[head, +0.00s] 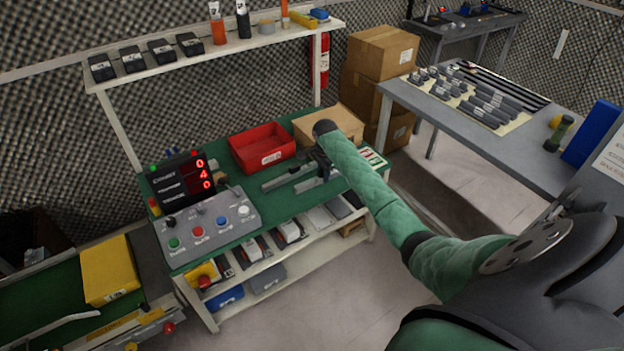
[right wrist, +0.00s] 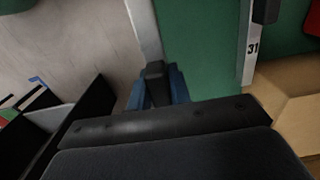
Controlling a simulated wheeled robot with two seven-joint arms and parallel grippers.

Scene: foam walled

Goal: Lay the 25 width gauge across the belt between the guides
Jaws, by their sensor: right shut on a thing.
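My right gripper (head: 322,172) is over the right end of the green bench, its arm reaching in from the right. In the right wrist view its blue-sided fingers (right wrist: 157,90) are shut on the end of a pale grey bar-shaped gauge (right wrist: 144,28). No number shows on this gauge. A second gauge (right wrist: 249,52), marked 31 and with a black block at one end, lies apart on the green surface. The belt (head: 30,304) is at the lower left of the head view, with a pale rail (head: 62,327) along it. My left gripper is out of view.
The bench carries a red bin (head: 262,148), a cardboard box (head: 345,122), a button panel (head: 210,228) and a display (head: 180,182). A yellow box (head: 108,270) sits on the belt's right part. A grey table (head: 440,118) stands at the right.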

